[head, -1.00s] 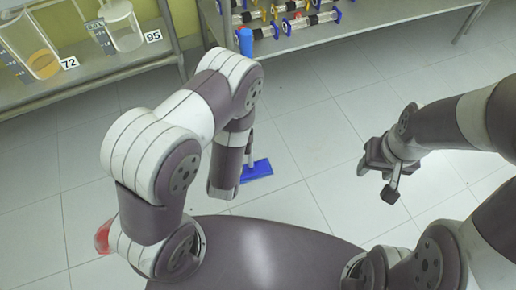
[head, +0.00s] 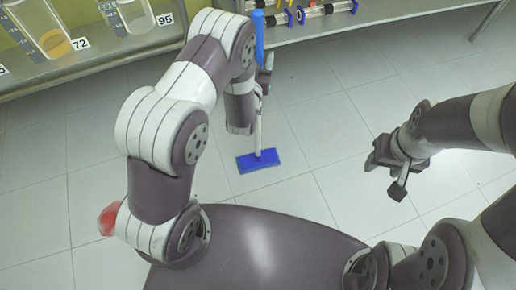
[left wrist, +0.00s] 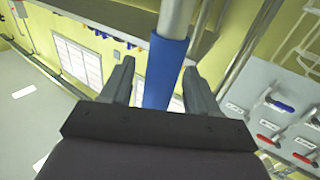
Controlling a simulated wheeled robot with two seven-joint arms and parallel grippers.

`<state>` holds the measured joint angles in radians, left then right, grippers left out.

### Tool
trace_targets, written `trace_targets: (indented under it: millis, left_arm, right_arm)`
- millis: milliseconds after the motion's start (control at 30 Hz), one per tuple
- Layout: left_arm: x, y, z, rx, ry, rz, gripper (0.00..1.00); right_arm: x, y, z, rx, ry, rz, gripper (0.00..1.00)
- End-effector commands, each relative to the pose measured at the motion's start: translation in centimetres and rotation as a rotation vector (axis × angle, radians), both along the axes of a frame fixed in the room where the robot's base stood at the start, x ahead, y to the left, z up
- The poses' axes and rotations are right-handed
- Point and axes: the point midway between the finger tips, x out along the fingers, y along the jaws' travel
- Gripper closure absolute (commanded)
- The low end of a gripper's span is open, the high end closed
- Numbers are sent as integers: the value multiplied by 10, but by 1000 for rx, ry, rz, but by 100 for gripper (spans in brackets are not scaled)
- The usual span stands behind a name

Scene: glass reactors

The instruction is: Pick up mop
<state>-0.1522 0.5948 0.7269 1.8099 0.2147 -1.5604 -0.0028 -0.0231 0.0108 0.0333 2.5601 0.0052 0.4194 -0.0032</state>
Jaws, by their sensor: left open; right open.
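The mop stands upright on the floor, its flat blue head (head: 258,160) on the tiles below a pale pole (head: 258,128). A blue grip section (head: 260,38) shows higher up, partly behind my left arm. My left gripper (head: 265,75) is at the pole, largely hidden by my arm. In the left wrist view my left gripper (left wrist: 159,75) is open, with the mop's blue sleeve (left wrist: 164,65) between its two fingers. Whether either finger touches it cannot be told. My right gripper (head: 385,165) is open and empty, to the right of the mop and away from it.
A metal bench (head: 110,57) with glass vessels numbered 72 and 95 stands at the back left. A shelf (head: 385,18) with blue-ended glass tubes is behind the mop. The tiled floor (head: 320,130) between mop and right gripper is clear. The wrist view shows a wall panel (left wrist: 268,100).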

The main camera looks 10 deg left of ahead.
Motion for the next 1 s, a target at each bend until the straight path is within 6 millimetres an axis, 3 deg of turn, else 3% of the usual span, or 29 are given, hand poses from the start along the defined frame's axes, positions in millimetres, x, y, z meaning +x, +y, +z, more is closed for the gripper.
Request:
trace_targets:
  millis: [33,67,200,567,1000]
  left_arm:
    - [0,0,0,0,0,0,40]
    - [0,0,0,0,0,0,46]
    - [0,0,0,0,0,0,92]
    - [0,0,5,-2,-6,0,93]
    - [0,0,40,-2,-7,0,93]
  right_arm:
    - [0,0,0,0,0,0,50]
    - [0,0,0,0,0,0,50]
    - [0,0,0,0,0,0,50]
    - [0,0,2,0,0,0,50]
    - [0,0,16,0,0,0,50]
